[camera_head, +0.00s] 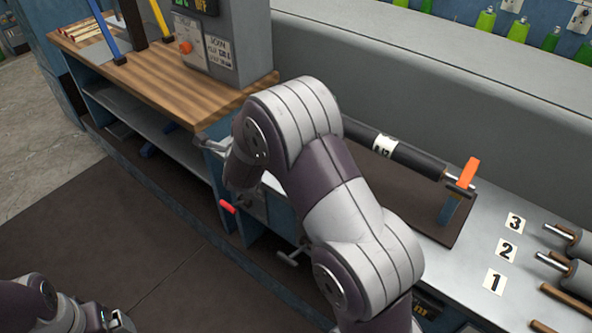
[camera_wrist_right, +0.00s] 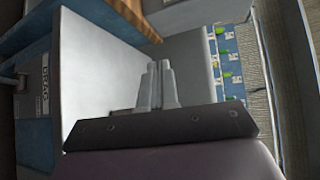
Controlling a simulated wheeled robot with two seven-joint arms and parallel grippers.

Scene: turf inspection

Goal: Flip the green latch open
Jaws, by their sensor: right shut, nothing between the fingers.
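I cannot make out a green latch in either view. An orange lever (camera_head: 467,173) stands upright at the right end of a dark roller on the bench. My right gripper (camera_head: 208,145) is at the front edge of the wooden-topped bench, partly hidden by its own wrist. In the wrist view its two fingers (camera_wrist_right: 159,66) are together and empty, in front of a plain grey surface. My left gripper (camera_head: 118,322) is at the bottom left, cut off by the frame edge; its fingers are unclear.
A dark roller (camera_head: 393,150) lies along the metal bench, partly behind my right arm. A red handle (camera_head: 227,207) sticks out from the bench front. A grey control box (camera_head: 222,40) stands on the wooden top (camera_head: 150,75). Number cards (camera_head: 506,251) lie at right.

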